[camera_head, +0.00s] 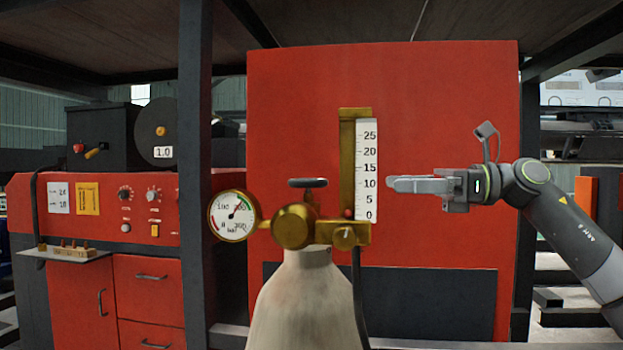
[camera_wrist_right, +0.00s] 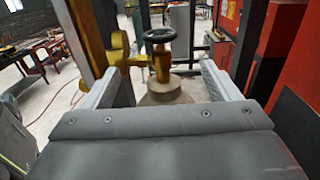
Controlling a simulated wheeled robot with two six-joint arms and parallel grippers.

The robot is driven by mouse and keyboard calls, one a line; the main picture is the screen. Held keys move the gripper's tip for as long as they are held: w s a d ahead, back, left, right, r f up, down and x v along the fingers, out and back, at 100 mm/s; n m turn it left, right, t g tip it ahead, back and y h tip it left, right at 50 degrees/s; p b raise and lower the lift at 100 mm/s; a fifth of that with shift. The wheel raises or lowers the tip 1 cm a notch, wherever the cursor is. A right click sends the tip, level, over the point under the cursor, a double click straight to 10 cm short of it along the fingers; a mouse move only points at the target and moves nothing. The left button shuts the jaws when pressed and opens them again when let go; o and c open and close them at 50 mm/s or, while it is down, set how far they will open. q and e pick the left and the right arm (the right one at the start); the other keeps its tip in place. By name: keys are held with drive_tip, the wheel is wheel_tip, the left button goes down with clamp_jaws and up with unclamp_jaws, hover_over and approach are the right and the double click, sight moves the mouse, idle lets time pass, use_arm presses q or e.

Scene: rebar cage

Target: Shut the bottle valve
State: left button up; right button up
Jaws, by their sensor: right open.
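The gas bottle (camera_head: 305,300) stands upright in the middle of the head view, pale and worn. Its valve has a dark round handwheel (camera_head: 308,183) on top; the handwheel also shows in the right wrist view (camera_wrist_right: 160,36), beyond the fingers. A brass regulator (camera_head: 293,226) joins a round gauge (camera_head: 234,216) on the left and an upright flow tube (camera_head: 360,165) with a scale on the right. My right gripper (camera_head: 392,184) points left, at about handwheel height, to the right of the flow tube. Its fingers are apart and empty in the right wrist view (camera_wrist_right: 163,85). My left gripper is not in view.
A dark hose (camera_head: 358,300) hangs from the regulator. A large red panel (camera_head: 440,130) stands behind the bottle. A dark post (camera_head: 195,150) and a red control cabinet (camera_head: 105,220) are at left. The flow tube stands close by my right gripper's fingertips.

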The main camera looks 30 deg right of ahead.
sight(314, 181)
drive_tip(key=p+x, duration=0.9)
drive_tip(key=x, duration=0.6)
drive_tip(key=shift+w+a+r, duration=0.1)
drive_tip(key=shift+w+a, duration=0.35)
drive_tip(key=shift+a, duration=0.15)
drive_tip(key=c, duration=1)
drive_tip(key=shift+o, duration=0.2)
drive_tip(key=shift+f+m+t+h, duration=0.2)
drive_tip(key=shift+m+t+h, duration=1.3)
drive_tip(key=shift+t+h, duration=0.15)
